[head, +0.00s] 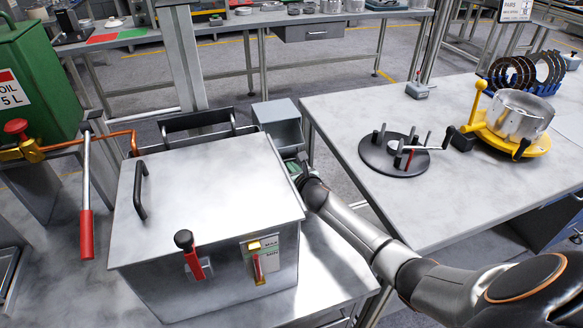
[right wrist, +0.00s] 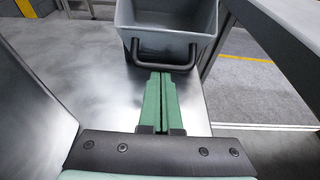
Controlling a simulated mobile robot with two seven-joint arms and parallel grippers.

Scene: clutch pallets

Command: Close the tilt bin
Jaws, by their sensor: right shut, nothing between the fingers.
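The tilt bin is a grey box with an open top (head: 280,111), just right of the large metal box in the head view. The right wrist view shows the bin (right wrist: 128,14) at the top, with a dark bar handle (right wrist: 165,65) on its near side. Its exact tilt is hard to judge. My right gripper (head: 297,168) is at the near side of the bin. In the right wrist view its green fingers (right wrist: 161,78) are together and empty, with their tips at or just below the handle; contact cannot be told. My left gripper is out of view.
A large lidded metal box (head: 210,185) stands close left of my right gripper. To the right is a table (head: 390,200) with a black pegged disc (head: 393,160) and a yellow fixture (head: 515,137). Floor shows between the two tables.

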